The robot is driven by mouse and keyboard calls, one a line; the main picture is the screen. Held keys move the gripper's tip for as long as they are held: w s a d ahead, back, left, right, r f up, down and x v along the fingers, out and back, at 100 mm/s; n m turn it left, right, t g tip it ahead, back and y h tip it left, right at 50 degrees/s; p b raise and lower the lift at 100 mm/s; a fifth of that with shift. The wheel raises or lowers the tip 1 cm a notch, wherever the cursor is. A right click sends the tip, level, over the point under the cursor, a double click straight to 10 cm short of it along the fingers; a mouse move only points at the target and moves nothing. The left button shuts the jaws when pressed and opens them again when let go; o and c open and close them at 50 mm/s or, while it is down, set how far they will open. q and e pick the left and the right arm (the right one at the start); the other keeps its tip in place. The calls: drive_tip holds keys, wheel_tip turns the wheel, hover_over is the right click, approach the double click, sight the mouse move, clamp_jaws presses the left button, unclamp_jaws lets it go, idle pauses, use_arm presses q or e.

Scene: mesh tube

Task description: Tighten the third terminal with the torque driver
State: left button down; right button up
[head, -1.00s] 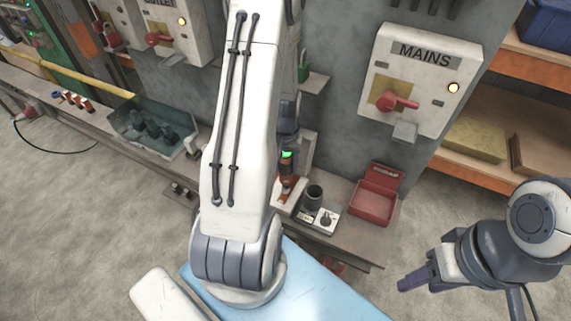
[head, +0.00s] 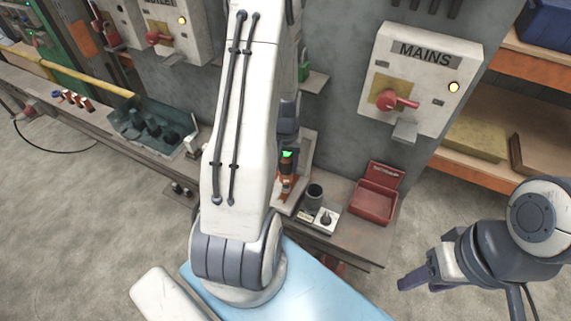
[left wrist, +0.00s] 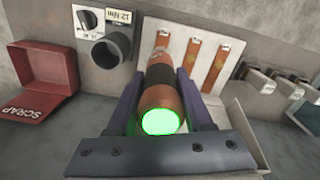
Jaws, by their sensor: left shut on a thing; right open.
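My left gripper (left wrist: 160,85) is shut on the torque driver (left wrist: 163,97), a copper-orange cylinder with a dark band and a glowing green end. In the head view the driver (head: 287,167) stands roughly upright beside my left arm, which hides much of the gripper. A pale terminal block (left wrist: 205,50) with several copper strips lies beyond the driver in the left wrist view. The driver is in line with the leftmost strip (left wrist: 162,40). Its tip is hidden, so contact cannot be told. My right gripper (head: 412,281) is open and empty, off to the right.
A dark cup (head: 314,194) and a dial plate (head: 326,220), marked 12 Nm in the wrist view, stand beside the block. A red SCRAP box (head: 373,205) is right of them. A teal bin (head: 150,130) with dark parts is left. The MAINS panel (head: 420,80) hangs above.

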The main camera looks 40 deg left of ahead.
use_arm(q)
drive_tip(key=shift+f, duration=0.4)
idle(0.3)
drive_tip(key=shift+f, duration=0.35)
idle(1.2)
idle(0.6)
